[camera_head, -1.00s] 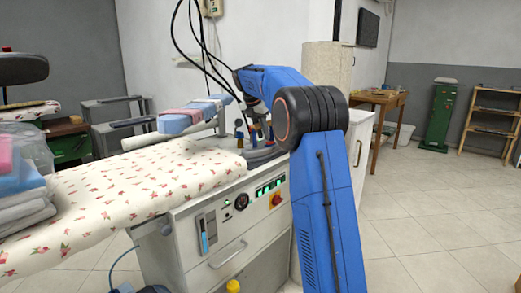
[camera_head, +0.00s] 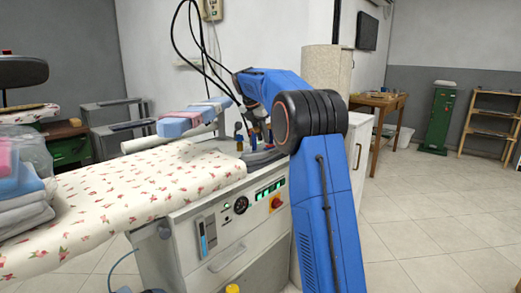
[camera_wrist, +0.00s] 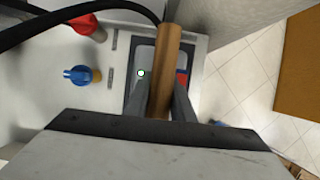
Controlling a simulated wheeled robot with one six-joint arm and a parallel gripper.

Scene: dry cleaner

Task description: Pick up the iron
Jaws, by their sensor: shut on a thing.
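The iron's brown cylindrical handle (camera_wrist: 167,58) shows in the wrist view, standing between the two fingers of my gripper (camera_wrist: 163,96). My gripper is shut on it. Below the handle is a grey, dark-edged flat shape; I cannot tell whether it is the iron's sole or its rest. In the head view my gripper (camera_head: 258,136) is at the right end of the ironing table, and my blue arm hides much of the iron. Whether the iron is clear of the surface cannot be told.
A blue knob (camera_wrist: 78,75) and a red knob (camera_wrist: 88,25) stand beside the iron. A black hose (camera_wrist: 60,22) passes close by. The flowered ironing board (camera_head: 130,195) extends left, with a blue padded arm (camera_head: 185,123) above it. The tiled floor (camera_head: 430,220) at right is open.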

